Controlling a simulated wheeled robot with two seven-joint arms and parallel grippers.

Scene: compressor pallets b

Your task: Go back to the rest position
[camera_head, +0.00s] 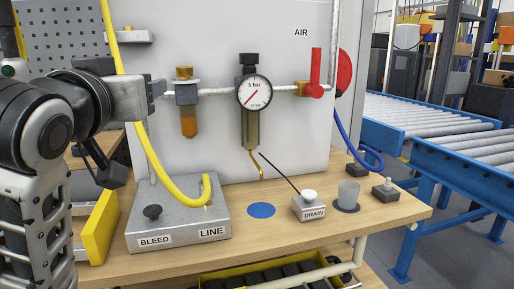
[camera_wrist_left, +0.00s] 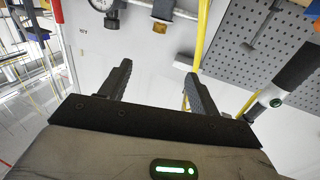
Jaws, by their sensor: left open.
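My left gripper (camera_head: 155,88) is raised at the left of the head view, in front of the grey panel and above the grey block marked BLEED and LINE (camera_head: 180,222). In the left wrist view its two dark fingers (camera_wrist_left: 157,70) stand apart with nothing between them, so it is open and empty. In the head view its fingers are small and partly hidden by its own body. My right gripper is in neither view.
A yellow hose (camera_head: 155,160) runs close to my left gripper and down to the block. The panel carries a gauge (camera_head: 254,92) and a red handle (camera_head: 316,72). The wooden bench (camera_head: 240,250) holds a DRAIN block (camera_head: 310,208). A blue roller conveyor (camera_head: 450,155) stands right.

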